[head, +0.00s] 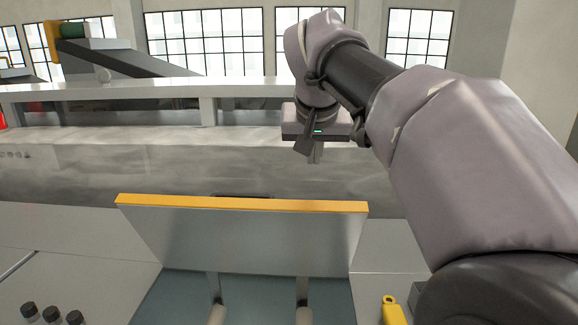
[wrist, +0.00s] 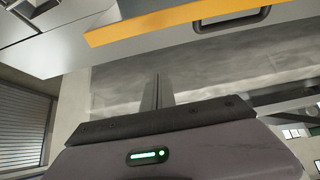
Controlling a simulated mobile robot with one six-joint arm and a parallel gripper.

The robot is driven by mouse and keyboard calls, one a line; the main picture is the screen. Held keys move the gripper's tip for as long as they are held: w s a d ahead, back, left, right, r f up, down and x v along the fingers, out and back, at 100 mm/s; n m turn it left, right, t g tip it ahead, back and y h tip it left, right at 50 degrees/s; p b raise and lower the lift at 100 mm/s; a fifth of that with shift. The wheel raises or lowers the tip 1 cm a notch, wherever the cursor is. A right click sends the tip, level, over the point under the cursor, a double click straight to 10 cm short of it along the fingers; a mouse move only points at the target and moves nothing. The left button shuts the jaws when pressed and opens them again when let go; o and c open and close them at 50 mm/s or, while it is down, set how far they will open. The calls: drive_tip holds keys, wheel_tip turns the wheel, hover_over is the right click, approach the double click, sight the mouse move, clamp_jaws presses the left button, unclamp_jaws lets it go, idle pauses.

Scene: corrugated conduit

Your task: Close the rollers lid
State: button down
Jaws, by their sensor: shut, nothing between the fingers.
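The rollers lid (head: 245,240) stands raised and tilted in the head view, a grey panel with an orange top edge. Below it is an open bay with two pale rollers (head: 217,314) partly showing at the bottom edge. My gripper (head: 316,155) is shut and empty, above and beyond the lid's orange edge, towards its right part, and apart from it. In the wrist view my gripper (wrist: 157,90) points toward the grey machine surface. The lid's orange edge (wrist: 180,22) and a dark handle (wrist: 232,20) show at the top there.
A long grey machine body (head: 80,180) with a pale rail (head: 100,92) runs behind the lid. Dark knobs (head: 52,313) stand at the lower left. A yellow part (head: 393,310) is right of the bay. The space above the lid's left part looks free.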

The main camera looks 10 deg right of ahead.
sight(312, 201)
wheel_tip(312, 201, down, 8)
drive_tip(key=shift+s+r, duration=0.1)
drive_tip(key=shift+w, duration=0.2)
idle(0.5)
drive_tip(key=shift+s, duration=0.15)
